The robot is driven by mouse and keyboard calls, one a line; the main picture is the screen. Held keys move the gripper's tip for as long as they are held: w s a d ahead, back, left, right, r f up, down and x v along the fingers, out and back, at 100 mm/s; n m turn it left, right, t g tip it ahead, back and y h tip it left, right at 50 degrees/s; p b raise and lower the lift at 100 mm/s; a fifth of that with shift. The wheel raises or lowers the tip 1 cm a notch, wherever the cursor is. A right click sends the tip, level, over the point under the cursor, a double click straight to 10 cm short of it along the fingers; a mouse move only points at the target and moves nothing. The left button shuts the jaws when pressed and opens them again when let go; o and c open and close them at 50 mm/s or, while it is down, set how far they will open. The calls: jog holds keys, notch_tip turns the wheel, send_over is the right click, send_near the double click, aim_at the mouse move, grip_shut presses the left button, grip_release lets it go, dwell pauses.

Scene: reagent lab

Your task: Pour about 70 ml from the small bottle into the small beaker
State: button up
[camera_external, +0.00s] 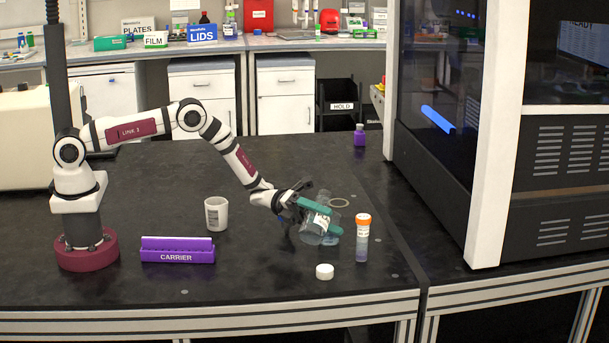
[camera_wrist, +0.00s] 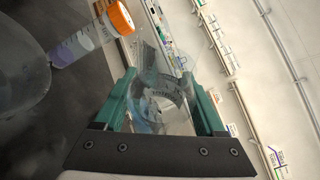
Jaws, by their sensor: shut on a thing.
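My gripper (camera_external: 328,220) has green fingers shut on a clear small bottle (camera_external: 320,223) with a printed label. The bottle is tilted above the bench. In the wrist view the bottle (camera_wrist: 163,100) sits between the fingers (camera_wrist: 158,78). A clear small beaker (camera_external: 310,239) seems to stand just below and against the bottle in the outside view; the two overlap and their edges are hard to separate. A large clear glass shape, likely the beaker (camera_wrist: 18,75), is at the left of the wrist view. Bluish liquid shows near the fingertips; I cannot tell which vessel holds it or whether any flows.
An orange-capped tube (camera_external: 362,238) with bluish liquid stands close to the right of the gripper. A white cap (camera_external: 324,271) lies in front. A white cup (camera_external: 216,214) and purple carrier (camera_external: 178,250) are to the left. A purple bottle (camera_external: 359,136) stands behind.

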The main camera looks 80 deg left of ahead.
dwell(0.6)
jog(key=m, duration=0.2)
jog(key=m+y, duration=0.1)
jog(key=shift+w+a+r+g, duration=0.25)
jog(key=shift+a+r+g, duration=0.05)
jog(key=shift+a+g, duration=0.1)
jog(key=shift+a+f+m+y, duration=0.1)
jog(key=shift+f+m+y, duration=0.3)
jog(key=shift+f+m, duration=0.4)
jog(key=shift+s+d+m+y, duration=0.15)
jog(key=shift+d+m+y, duration=0.2)
jog(key=shift+m+y, duration=0.25)
notch_tip(320, 180, down, 4)
jog(key=shift+r+m+y, duration=0.2)
jog(key=shift+m+y, duration=0.2)
jog(key=shift+m, duration=0.2)
jog(key=shift+d+r+m+y, duration=0.1)
jog(key=shift+d+m+y, duration=0.05)
jog(key=shift+m+y, duration=0.3)
jog(key=shift+f+m+y, duration=0.3)
jog(key=shift+m+y, duration=0.25)
jog(key=shift+m, duration=0.3)
